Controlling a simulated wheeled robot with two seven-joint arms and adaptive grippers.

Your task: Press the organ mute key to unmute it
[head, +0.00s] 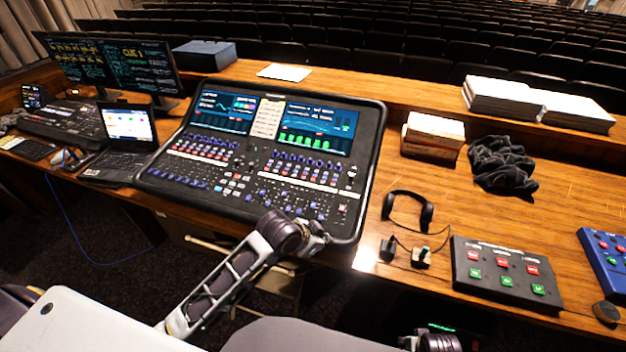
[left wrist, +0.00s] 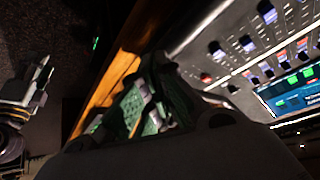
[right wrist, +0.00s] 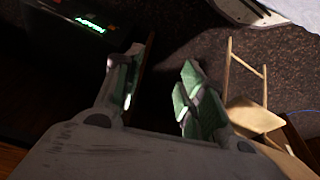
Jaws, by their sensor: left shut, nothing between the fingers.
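The mixing console (head: 372,130) stands on the desk, with two lit screens, rows of faders and rows of small keys. Its labels are too small to read, so I cannot tell which key is the organ mute key. A small red key (head: 342,209) shows near its front right corner. My left gripper (head: 322,240) is shut and empty at the console's front right edge; contact is unclear. In the left wrist view its fingers (left wrist: 150,105) are together beside the fader rows. My right gripper (right wrist: 160,95) is open and empty below the desk, over the dark floor.
A black box (head: 507,272) with red and green buttons lies to the right, near a blue button box (head: 606,258). Headphones (head: 427,212), books (head: 433,137) and a dark cloth (head: 502,165) lie beyond. A laptop (head: 128,125) stands left of the console.

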